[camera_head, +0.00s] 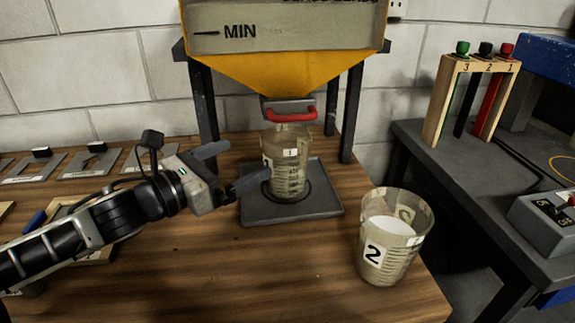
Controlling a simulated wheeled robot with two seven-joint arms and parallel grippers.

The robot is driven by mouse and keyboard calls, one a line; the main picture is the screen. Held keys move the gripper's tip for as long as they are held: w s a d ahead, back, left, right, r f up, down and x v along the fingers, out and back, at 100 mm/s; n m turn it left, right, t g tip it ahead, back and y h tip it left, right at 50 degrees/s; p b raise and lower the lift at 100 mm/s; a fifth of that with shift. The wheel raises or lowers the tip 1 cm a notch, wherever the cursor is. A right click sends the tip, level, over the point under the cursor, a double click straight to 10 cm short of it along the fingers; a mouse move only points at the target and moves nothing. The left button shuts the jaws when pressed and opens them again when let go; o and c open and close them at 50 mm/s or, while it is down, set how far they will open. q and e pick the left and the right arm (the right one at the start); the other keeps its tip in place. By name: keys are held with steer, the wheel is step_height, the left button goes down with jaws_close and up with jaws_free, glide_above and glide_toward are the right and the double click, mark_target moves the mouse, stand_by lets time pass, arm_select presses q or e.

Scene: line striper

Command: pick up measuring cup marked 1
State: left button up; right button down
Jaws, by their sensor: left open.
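The measuring cup marked 1 (287,160) is a clear, graduated cup. It stands upright on a dark square tray (305,207) under the yellow hopper. My left gripper (245,168) is at the cup's left side with its jaws open. One finger is behind and above, the other in front and lower, close to the cup. I cannot tell whether a finger touches it. The cup appears to have little or nothing in it. My right gripper is not in view.
The hopper (285,70) with a red handle (291,116) hangs just above the cup, on dark legs. A cup marked 2 (388,250), with whitish contents, stands at front right. A side table (455,180) holds a wooden rack (447,100).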

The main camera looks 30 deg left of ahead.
mark_target(266, 146)
arm_select(q)
steer(key=x, duration=0.7)
steer(key=shift+r+p, duration=0.1)
steer(key=shift+p, duration=0.2)
steer(key=p+x, duration=0.1)
steer(key=x, duration=0.3)
steer(key=shift+w+a+r, duration=0.1)
steer(key=shift+w, duration=0.1)
steer(key=shift+w+d, duration=0.2)
steer(key=shift+w, duration=0.25)
steer(key=shift+p, duration=0.3)
steer(key=c, duration=1.5)
